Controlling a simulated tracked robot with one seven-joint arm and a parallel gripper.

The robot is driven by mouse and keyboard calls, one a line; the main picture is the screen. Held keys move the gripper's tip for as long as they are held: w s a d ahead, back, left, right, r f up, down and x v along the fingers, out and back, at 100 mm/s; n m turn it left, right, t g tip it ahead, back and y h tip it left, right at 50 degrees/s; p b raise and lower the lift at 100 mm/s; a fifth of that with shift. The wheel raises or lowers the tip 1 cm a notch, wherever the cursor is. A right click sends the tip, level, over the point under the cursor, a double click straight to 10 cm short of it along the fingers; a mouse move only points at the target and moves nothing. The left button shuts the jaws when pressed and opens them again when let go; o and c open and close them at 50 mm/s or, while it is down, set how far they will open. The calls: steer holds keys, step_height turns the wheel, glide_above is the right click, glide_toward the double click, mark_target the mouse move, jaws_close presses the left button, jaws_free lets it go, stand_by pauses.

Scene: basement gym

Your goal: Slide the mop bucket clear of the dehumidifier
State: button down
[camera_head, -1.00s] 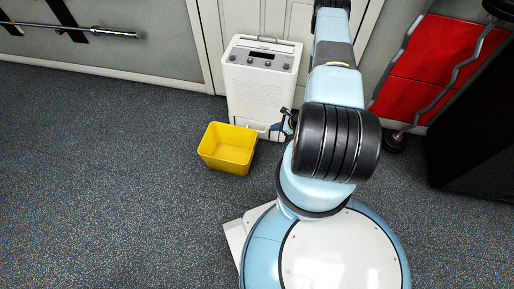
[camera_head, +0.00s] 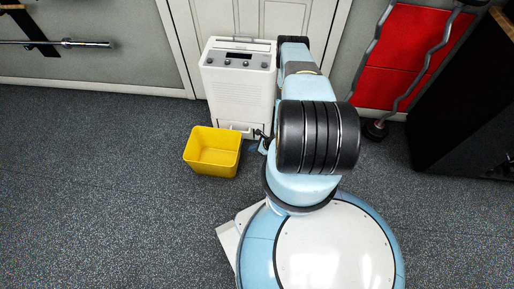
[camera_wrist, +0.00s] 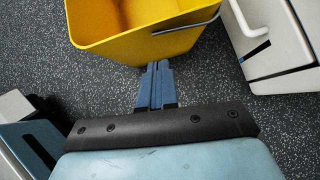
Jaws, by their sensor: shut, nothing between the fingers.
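The yellow mop bucket (camera_head: 198,168) stands upright and looks empty on the floor, in front of the lower left of the white dehumidifier (camera_head: 236,95). In the wrist view the bucket (camera_wrist: 140,47) fills the top middle, with its thin wire handle lying along the right side. The dehumidifier (camera_wrist: 284,52) shows at the right there, with floor between the two at the bottom. My gripper (camera_wrist: 158,66) is shut and empty, its blue fingertips at the bucket's near wall; I cannot tell whether they touch. In the head view my arm mostly hides the gripper.
A pale door (camera_head: 290,22) is behind the dehumidifier. A red panel with a bent bar (camera_head: 402,58) and a black cabinet (camera_head: 470,105) stand at the right. A barbell (camera_head: 70,43) is on the left wall. The floor (camera_head: 90,180) left of the bucket is clear.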

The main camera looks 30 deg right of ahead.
steer(key=w+a, duration=0.1)
steer(key=w+a+f, duration=0.1)
steer(key=w+a, duration=0.2)
steer(key=shift+f, duration=0.35)
